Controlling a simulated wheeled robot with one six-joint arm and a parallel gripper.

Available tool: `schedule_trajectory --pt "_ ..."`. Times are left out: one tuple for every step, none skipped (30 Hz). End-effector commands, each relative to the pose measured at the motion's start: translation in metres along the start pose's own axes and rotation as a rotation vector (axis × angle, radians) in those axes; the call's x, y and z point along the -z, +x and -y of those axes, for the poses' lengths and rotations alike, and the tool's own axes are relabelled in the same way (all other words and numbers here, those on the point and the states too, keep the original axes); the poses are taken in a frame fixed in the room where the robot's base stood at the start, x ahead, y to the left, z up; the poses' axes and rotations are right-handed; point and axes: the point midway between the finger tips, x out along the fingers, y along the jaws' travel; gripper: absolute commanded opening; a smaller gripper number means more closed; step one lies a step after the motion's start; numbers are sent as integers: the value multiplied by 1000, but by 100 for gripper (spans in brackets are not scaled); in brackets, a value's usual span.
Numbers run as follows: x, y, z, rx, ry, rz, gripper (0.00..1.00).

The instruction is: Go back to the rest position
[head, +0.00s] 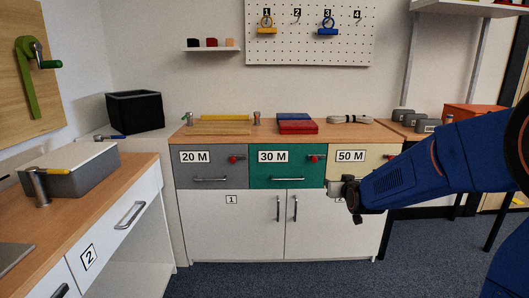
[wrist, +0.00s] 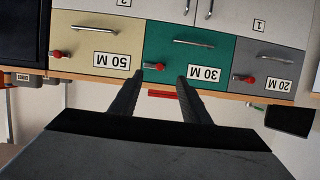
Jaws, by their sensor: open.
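My gripper (head: 342,188) is at the end of my blue arm, in front of the cream 50 M drawer (head: 342,171) in the head view. In the wrist view, which is upside down, my gripper (wrist: 161,82) shows two dark fingers apart with nothing between them. The fingers point toward the cabinet front around the green 30 M drawer (wrist: 188,55). The grey 20 M drawer (head: 211,172) is at the left of the row. All three drawers look shut, each with a red knob. My arm hides part of the 50 M drawer.
The cabinet top (head: 225,138) holds a yellow item, a red and blue block (head: 297,124) and a pale rope bundle (head: 350,119). A side counter with a grey box (head: 78,173) stands at left. A pegboard (head: 310,45) hangs behind. Blue floor (head: 280,280) in front is clear.

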Motion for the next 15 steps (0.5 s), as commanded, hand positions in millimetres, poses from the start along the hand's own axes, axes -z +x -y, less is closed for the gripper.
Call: schedule_trajectory --pt "0 -17 -1 1 0 26 43" --pt "-2 -26 -1 1 0 46 43" --pt "-5 -38 -2 2 0 73 43" --pt "-7 -48 -2 2 0 93 43" --pt "-10 -57 -2 3 0 114 43" --pt "-14 -70 -3 3 0 141 43" --pt "-17 -80 -3 3 0 161 43" --pt "-20 -90 -3 3 0 182 43" --pt "-25 -103 -4 3 0 210 43" --pt "-28 -113 -4 4 -1 230 43" --pt "-32 -123 -4 4 0 251 43" --pt "-38 -137 -5 4 -1 278 43" --pt "-42 -147 -5 3 -1 298 43" --pt "-46 -158 -6 3 -1 319 43" --pt "-52 -172 -6 3 -1 346 43"
